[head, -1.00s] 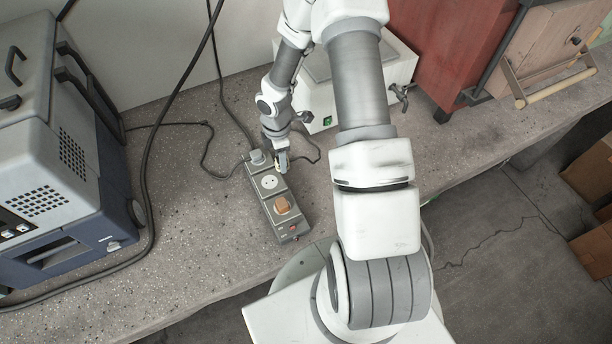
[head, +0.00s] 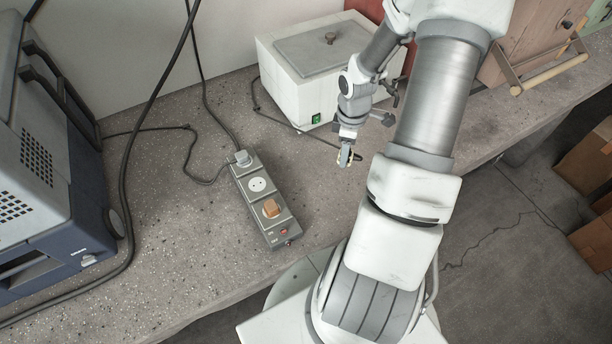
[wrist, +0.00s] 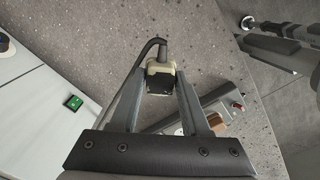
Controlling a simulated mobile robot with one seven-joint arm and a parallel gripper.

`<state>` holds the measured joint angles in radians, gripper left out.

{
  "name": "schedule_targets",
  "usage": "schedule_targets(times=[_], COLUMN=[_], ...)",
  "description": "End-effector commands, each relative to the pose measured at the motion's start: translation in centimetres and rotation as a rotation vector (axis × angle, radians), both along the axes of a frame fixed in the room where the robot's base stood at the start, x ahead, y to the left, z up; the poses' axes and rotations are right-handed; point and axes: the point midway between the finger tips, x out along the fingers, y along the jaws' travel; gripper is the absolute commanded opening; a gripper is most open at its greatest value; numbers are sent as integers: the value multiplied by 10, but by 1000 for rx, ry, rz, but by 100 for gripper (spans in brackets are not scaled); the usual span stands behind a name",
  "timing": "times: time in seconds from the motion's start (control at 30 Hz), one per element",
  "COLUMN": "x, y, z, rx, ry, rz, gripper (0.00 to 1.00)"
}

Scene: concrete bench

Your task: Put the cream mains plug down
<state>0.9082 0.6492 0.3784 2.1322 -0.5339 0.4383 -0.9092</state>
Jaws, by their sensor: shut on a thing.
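The cream mains plug (wrist: 160,72) is between the fingers of my gripper (wrist: 158,88) in the wrist view, with its dark cord running off to the left. In the head view my gripper (head: 345,158) is shut on it above the bench, to the right of the grey power strip (head: 248,172) and in front of the white box. The plug is small there and partly covered by the fingers. I cannot tell its exact height above the bench.
The strip carries a light plug (head: 242,157) at its far end, an empty round socket (head: 257,184) and a brown plug (head: 271,208). A white lidded box (head: 285,85) stands behind. A blue-grey machine (head: 50,180) is at left. The concrete bench (head: 330,205) is bare around the gripper.

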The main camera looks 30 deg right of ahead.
Motion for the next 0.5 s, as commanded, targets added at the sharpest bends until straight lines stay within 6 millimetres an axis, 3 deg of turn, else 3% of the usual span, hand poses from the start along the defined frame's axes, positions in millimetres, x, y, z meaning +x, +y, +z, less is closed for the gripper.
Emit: schedule_targets(times=[0.03, 0.13, 0.5], x=[-8, 2, 66], y=[-1, 8, 60], z=[-5, -14, -61], rx=[1, 1, 1], ry=[23, 25, 19], rz=[-13, -13, -9], gripper=[0, 0, 0])
